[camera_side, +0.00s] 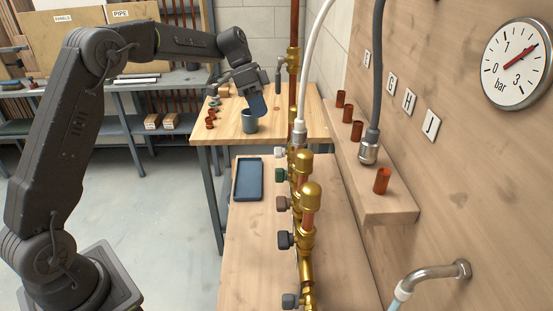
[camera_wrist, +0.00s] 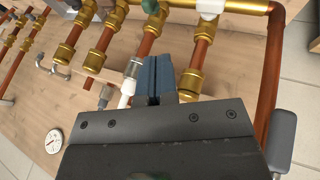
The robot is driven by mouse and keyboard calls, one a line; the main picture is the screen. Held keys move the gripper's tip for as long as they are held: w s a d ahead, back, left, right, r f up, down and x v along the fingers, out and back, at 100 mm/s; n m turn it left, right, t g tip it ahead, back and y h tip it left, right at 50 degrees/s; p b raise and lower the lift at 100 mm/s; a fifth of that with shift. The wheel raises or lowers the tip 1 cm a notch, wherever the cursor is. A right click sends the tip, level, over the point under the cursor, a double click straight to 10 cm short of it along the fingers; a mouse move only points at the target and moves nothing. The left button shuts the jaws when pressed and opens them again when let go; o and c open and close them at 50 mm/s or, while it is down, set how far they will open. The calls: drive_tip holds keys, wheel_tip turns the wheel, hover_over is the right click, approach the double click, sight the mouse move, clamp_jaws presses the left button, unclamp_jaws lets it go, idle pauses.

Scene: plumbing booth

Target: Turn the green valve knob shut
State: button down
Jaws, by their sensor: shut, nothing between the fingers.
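The green valve knob (camera_side: 280,175) sits on the left side of the brass and copper manifold in the side view, between a white knob and a brown knob. In the wrist view a green knob (camera_wrist: 150,6) shows at the top edge, partly cut off. My gripper (camera_side: 258,108) is over the far wooden table, beyond and to the left of the green knob, and apart from it. Its blue fingers (camera_wrist: 153,78) are together with nothing between them. In the wrist view they point toward the pipes, below the green knob.
A white knob (camera_side: 280,152), a brown knob (camera_side: 282,203) and a dark knob (camera_side: 284,240) line the manifold. A blue tray (camera_side: 236,180) lies left of it. Hoses hang near the manifold; a gauge (camera_side: 516,64) is on the wall.

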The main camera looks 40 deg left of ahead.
sight(277, 152)
wheel_tip(277, 152, down, 4)
drive_tip(key=w+a+m+h, duration=0.1)
drive_tip(key=w+a, duration=0.1)
drive_tip(key=w, duration=0.1)
drive_tip(key=shift+g, duration=0.3)
drive_tip(key=x, duration=1)
drive_tip(key=shift+d+f, duration=0.1)
drive_tip(key=shift+d, duration=0.05)
drive_tip(key=shift+s+d, duration=0.7)
drive_tip(key=shift+s, duration=0.15)
drive_tip(key=shift+s+d, duration=0.55)
